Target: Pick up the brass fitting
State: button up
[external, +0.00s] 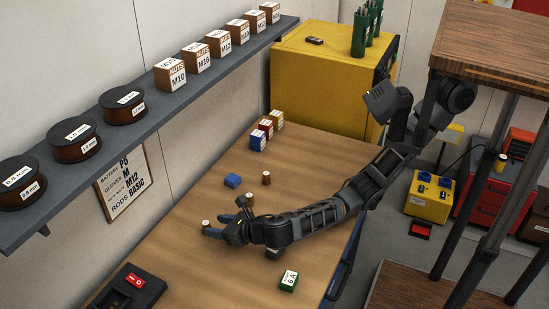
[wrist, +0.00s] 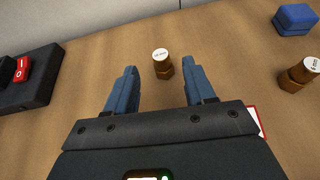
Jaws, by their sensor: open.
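A small brass fitting (wrist: 162,66) with a white labelled top stands upright on the bench, just ahead of my gripper (wrist: 159,75) in the wrist view. The fingers are open and hold nothing. Another small brown piece (external: 266,178) stands farther back.
A blue block (wrist: 295,19) lies beyond the second brass piece. A black switch box (external: 134,284) with a red rocker is at the left front. A green labelled box (external: 289,280) stands near the bench's right edge. Bench (external: 190,255) around the fingers is mostly clear.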

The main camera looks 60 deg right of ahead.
aim_at(206, 222)
jog(key=x, duration=0.5)
jog(key=shift+w+f, duration=0.15)
jog(key=shift+w, duration=0.25)
jog(key=shift+d, duration=0.1)
grip_shut()
